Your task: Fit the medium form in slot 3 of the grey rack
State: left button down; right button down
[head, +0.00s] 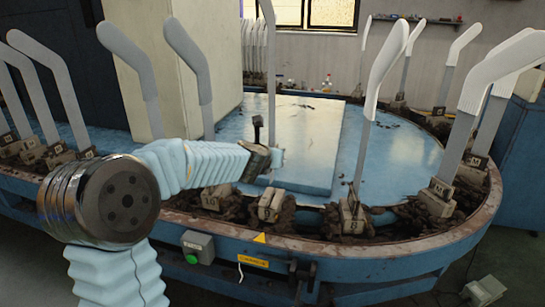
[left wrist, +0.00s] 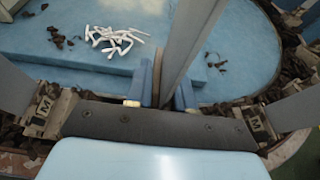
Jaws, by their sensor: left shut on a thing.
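My left gripper (head: 272,158) is shut on a grey form (head: 271,90), which stands upright and edge-on above the machine's near rim. In the left wrist view the form (left wrist: 188,45) rises between the two blue fingertips (left wrist: 168,92). Its top is cut off in both views. An empty holder (head: 269,206) sits on the rim below the gripper. Holders on both sides in the left wrist view carry the letter M (left wrist: 44,106). My right gripper is not in view. I cannot make out a numbered slot 3.
Grey forms (head: 190,65) stand in holders along the left rim. A white-topped form (head: 383,75) and others stand at the right. A green button box (head: 197,246) is on the machine's front.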

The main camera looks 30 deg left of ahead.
aim_at(273, 131)
pick_arm(q)
jog(key=shift+r+p, duration=0.65)
jog(key=shift+r, duration=0.25)
jog(key=shift+r+p, duration=1.15)
jog(key=shift+r, duration=0.05)
jog(key=shift+r+p, duration=0.75)
jog(key=shift+r, duration=0.55)
